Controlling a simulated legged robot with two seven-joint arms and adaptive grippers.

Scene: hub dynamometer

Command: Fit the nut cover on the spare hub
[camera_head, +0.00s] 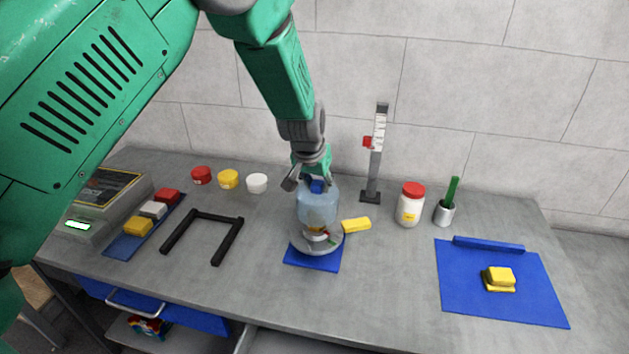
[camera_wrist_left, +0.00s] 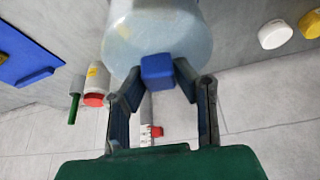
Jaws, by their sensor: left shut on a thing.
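A translucent pale-blue dome-shaped cover (camera_head: 318,207) with a blue knob on top, which I take for the nut cover, stands upright near the table's middle. My left gripper (camera_head: 314,181) points down from above and is shut on the knob. In the left wrist view the fingers (camera_wrist_left: 157,80) are on either side of the blue knob (camera_wrist_left: 157,68), with the cover (camera_wrist_left: 160,32) beyond. Below the cover is a round grey base (camera_head: 305,247), likely the spare hub, on a blue mat (camera_head: 312,262). Small coloured parts show at the cover's lower end. I cannot tell whether the cover touches the base.
A yellow block (camera_head: 356,225) lies close right of the cover. A black U-shaped frame (camera_head: 204,217) lies to the left. A gauge post (camera_head: 376,165) stands behind, with a red-lidded jar (camera_head: 410,207) right of it. A blue mat (camera_head: 495,300) is at far right.

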